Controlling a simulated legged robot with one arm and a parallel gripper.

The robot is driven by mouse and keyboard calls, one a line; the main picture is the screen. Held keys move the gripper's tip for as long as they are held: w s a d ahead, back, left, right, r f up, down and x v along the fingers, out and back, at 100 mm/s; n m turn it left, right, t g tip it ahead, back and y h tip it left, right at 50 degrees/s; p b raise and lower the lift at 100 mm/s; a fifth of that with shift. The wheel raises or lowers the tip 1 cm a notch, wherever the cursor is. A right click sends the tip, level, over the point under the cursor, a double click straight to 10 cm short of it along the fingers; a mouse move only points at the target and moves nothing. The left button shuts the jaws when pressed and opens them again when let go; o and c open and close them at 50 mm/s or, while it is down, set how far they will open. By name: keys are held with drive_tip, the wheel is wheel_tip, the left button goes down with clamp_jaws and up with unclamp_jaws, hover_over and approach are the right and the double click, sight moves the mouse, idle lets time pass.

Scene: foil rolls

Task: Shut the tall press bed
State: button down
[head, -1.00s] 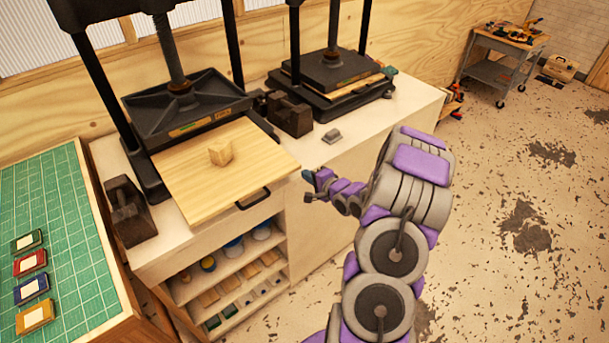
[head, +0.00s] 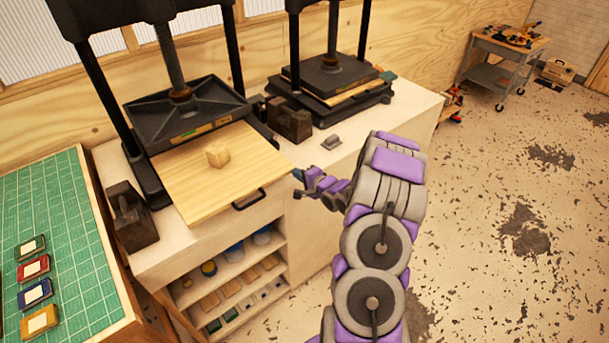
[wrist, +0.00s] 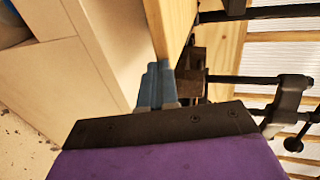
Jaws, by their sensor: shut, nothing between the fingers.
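The tall press (head: 180,95) stands on the left of the white cabinet, its dark plate raised. Its bed, a pale wooden board (head: 195,185), sticks out past the cabinet front with a dark handle (head: 251,199) on its front edge. A small wooden block (head: 217,156) sits on the bed. My gripper (head: 298,175) is shut and empty, by the bed's front right corner. In the wrist view the blue fingers (wrist: 155,88) lie close to the bed's wooden edge (wrist: 172,25); I cannot tell whether they touch.
A second, lower press (head: 330,85) stands to the right on the same cabinet (head: 340,150). Dark weights (head: 288,120) sit between the presses, another (head: 130,218) at left. A green cutting mat (head: 55,230) lies at far left. The floor at right is open.

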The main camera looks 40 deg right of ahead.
sight(268, 146)
drive_tip(key=w+p, duration=0.2)
drive_tip(key=w, duration=0.4)
drive_tip(key=w+p, duration=0.3)
drive_tip(key=w, duration=0.4)
drive_tip(key=w+a+p, duration=0.1)
drive_tip(key=w+p, duration=0.2)
drive_tip(key=w, duration=0.3)
drive_tip(key=shift+w+r, duration=0.1)
drive_tip(key=shift+w, duration=0.1)
drive_tip(key=shift+s, duration=0.1)
